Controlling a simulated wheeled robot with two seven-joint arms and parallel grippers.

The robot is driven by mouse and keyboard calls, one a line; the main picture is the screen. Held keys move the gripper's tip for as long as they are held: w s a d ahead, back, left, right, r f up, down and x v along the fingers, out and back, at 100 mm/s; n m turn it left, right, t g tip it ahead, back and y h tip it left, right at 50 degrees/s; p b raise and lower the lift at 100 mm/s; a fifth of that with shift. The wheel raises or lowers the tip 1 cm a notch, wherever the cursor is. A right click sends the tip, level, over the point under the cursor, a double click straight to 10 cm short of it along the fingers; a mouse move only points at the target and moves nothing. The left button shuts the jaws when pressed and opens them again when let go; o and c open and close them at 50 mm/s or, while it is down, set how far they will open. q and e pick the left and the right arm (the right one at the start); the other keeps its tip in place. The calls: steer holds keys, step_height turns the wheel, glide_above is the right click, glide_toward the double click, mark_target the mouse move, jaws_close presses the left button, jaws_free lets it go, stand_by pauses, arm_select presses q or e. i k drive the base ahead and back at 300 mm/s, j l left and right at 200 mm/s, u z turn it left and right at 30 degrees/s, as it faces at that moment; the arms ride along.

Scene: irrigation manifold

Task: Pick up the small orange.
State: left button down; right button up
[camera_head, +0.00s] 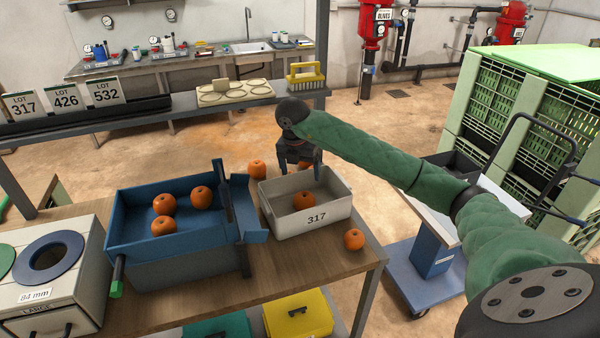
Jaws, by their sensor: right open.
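Several oranges are in view, and I cannot tell for sure which is the small one. Three, such as this orange (164,203), lie in the blue sorting tray (125,222). One orange (304,201) lies inside the white bin marked 317 (337,208). Another orange (257,169) sits behind the bin's left corner, and one orange (354,239) rests on the table right of the bin. A further orange (305,164) is partly hidden behind my right gripper (299,170). That gripper is open and empty, pointing down over the bin's back part. My left gripper is out of view.
The sizing box (85,290) with a round hole stands at the table's left end. The blue tray's raised sides stand left of the bin. A blue cart (432,255) and green crates (510,110) are at right. Bare wooden tabletop (290,262) lies in front.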

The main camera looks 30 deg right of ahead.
mark_target(354, 239)
steer(key=k, duration=1)
